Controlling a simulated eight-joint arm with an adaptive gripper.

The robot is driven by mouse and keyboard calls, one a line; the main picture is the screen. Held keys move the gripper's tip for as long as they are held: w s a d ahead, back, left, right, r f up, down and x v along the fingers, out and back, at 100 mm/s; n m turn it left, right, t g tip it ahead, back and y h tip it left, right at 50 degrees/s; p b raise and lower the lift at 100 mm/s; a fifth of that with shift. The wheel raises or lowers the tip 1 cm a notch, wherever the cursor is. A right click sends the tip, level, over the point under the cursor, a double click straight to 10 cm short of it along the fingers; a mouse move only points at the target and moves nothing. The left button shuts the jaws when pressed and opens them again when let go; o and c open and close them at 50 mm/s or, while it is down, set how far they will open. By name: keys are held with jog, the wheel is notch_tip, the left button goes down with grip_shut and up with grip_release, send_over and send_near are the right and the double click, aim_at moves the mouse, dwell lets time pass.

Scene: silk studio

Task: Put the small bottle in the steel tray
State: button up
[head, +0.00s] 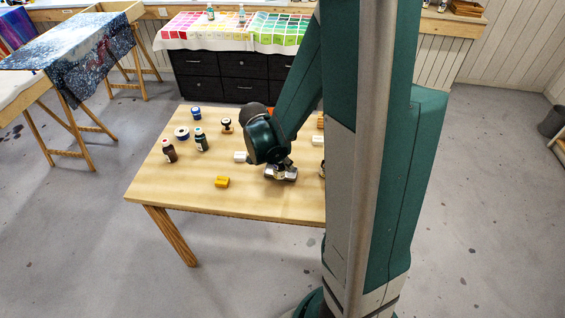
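I cannot tell which one the task means. My gripper (282,174) is low over the middle of the table, to the right of both bottles and well apart from them. Its fingers are too small and covered to show whether they are open. I cannot make out a steel tray; my arm hides the table's right side.
On the table (165,190) are a yellow block (222,182), a white block (240,157), another white block (317,141), a blue-and-white roll (182,133), a blue jar (196,113) and a dark stamp-like object (227,125). The table's front left is clear.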

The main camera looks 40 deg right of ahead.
aim_at(276, 167)
jog(key=shift+p+v, duration=0.65)
jog(key=shift+v, duration=3.5)
jog(key=s+a+r+n+t+y, duration=0.2)
jog(key=s+a+r+n, duration=0.3)
jog(key=a+r+n, duration=0.3)
jog(key=s+a+r+n+t+y, duration=0.2)
jog(key=s+a+r+n+t, duration=0.2)
jog(key=a, duration=0.7)
jog(key=shift+s+a+r+n, duration=0.3)
jog(key=shift+s+r+n, duration=0.9)
jog(key=shift+r+n, duration=1.15)
jog(key=shift+r+m, duration=0.2)
jog(key=shift+m, duration=0.05)
